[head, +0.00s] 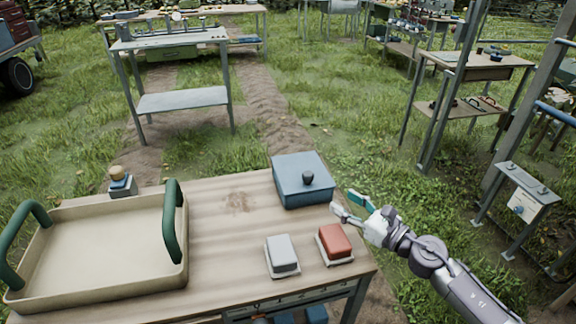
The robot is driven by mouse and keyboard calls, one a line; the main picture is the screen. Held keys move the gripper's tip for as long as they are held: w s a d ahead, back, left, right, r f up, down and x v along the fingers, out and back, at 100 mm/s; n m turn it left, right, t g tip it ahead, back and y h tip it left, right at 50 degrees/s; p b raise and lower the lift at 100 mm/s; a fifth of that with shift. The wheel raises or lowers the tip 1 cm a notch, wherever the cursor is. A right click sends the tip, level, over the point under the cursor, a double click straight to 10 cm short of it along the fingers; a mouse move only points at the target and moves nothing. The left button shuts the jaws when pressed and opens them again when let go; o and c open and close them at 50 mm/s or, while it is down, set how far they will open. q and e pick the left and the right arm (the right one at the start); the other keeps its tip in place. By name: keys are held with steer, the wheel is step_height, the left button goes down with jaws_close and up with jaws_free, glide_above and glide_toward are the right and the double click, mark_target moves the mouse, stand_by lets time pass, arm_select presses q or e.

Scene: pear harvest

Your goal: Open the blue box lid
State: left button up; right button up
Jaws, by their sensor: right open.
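The blue box (304,190) stands near the far right corner of the wooden table. Its blue lid (295,168) is on, with a dark round knob (308,178) on top. My right gripper (343,203) is open and empty, just right of the box, beyond the table's right edge. Its fingers point left toward the box; a small gap seems to lie between them and the box. My left gripper is not in view.
On the wooden table (225,240), a white block (281,252) and a red block (335,240) sit in front of the box. A beige tray (100,250) with green handles fills the left side. A small blue-based stamp-like item (120,182) stands behind the tray. The table's middle is clear.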

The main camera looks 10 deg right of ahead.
mark_target(313, 178)
steer(key=shift+w+a+r, duration=0.2)
steer(key=shift+w+r, duration=0.05)
steer(key=shift+r, duration=0.2)
steer(key=x, duration=0.1)
steer(key=p+x, duration=0.1)
steer(key=x, duration=0.2)
steer(key=shift+r+p, duration=0.3)
steer(key=x, duration=0.4)
steer(key=shift+f, duration=0.2)
steer(key=x, duration=0.3)
steer(key=shift+w+a+p, duration=0.1)
steer(key=shift+w+p, duration=0.15)
steer(key=shift+p, duration=0.05)
steer(key=shift+w+a, duration=0.3)
steer(key=shift+w, duration=0.15)
steer(key=shift+c, duration=1)
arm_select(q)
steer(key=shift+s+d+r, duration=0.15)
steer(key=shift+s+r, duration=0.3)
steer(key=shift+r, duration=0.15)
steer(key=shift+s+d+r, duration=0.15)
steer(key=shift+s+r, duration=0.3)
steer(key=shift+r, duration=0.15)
arm_select(e)
jaws_close()
